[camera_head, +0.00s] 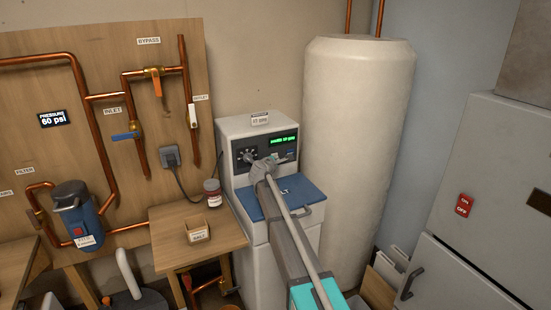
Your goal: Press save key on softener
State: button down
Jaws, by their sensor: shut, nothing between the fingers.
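The softener (234,180) is a white cabinet with a blue salt lid (308,193) and a dark control panel (240,147) on its upper front. A green lit display (283,141) is on the panel's right, its text too small to read surely. A round dial (246,155) is on the left of the panel. My gripper (268,163) is shut and empty, in front of the panel's lower middle. It hides part of the panel. I cannot make out which key is the save key, or whether the fingertips touch the panel.
A tall cream tank (358,130) stands close on the right of the softener. A small wooden table (178,244) on the left holds a jar (212,192) and an open box (197,230). Copper pipes (92,150) run on the wooden board. A grey cabinet (490,190) is at right.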

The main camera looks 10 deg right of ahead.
jog(key=shift+w, duration=0.15)
dwell(0.7)
jog(key=shift+s+d, duration=0.2)
jog(key=shift+s, duration=0.55)
jog(key=shift+s, duration=0.1)
jog(key=shift+s+d, duration=0.25)
jog(key=shift+s, duration=0.5)
jog(key=shift+s+d, duration=0.25)
jog(key=shift+s, duration=0.55)
jog(key=shift+s+d, duration=0.25)
jog(key=shift+s, duration=0.5)
